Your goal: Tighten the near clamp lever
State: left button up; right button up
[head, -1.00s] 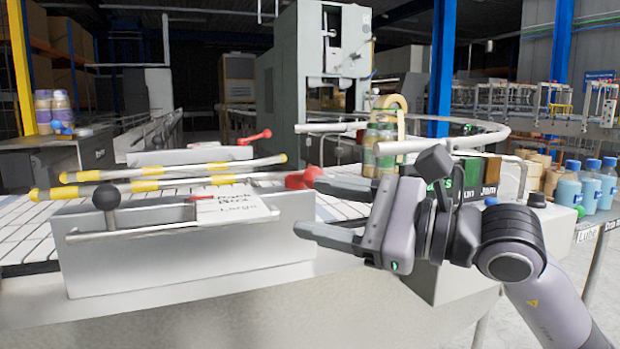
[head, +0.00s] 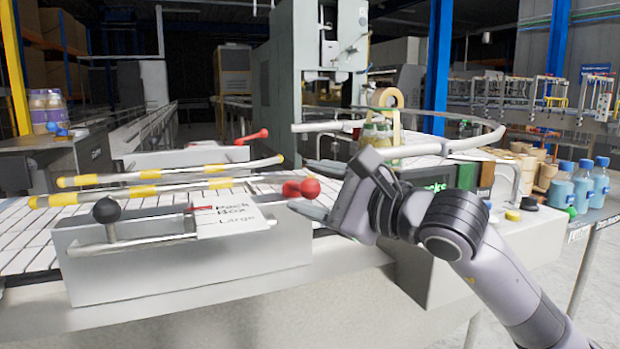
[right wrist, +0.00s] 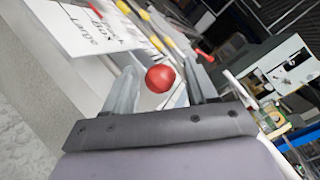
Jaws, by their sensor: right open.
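The near clamp lever, with its red ball knob (head: 309,188), is at the right end of the near yellow-banded guide rail (head: 150,191). My right gripper (head: 302,184) is open at that lever, its fingers pointing left. In the right wrist view the red ball (right wrist: 160,78) shows between the two open fingers (right wrist: 161,88), with a gap to each. The head view does not show clearly whether a finger touches the lever. A second red lever (head: 252,136) is on the far rail mount. My left gripper is not in view.
A grey side plate (head: 190,275) with a black knob (head: 105,210) and a "Pack Box Large" card (head: 232,222) lies left of the gripper. Blue bottles (head: 583,185) stand at the right.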

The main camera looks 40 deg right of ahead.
jog(key=shift+w+a, duration=0.15)
jog(key=shift+w, duration=0.3)
grip_shut()
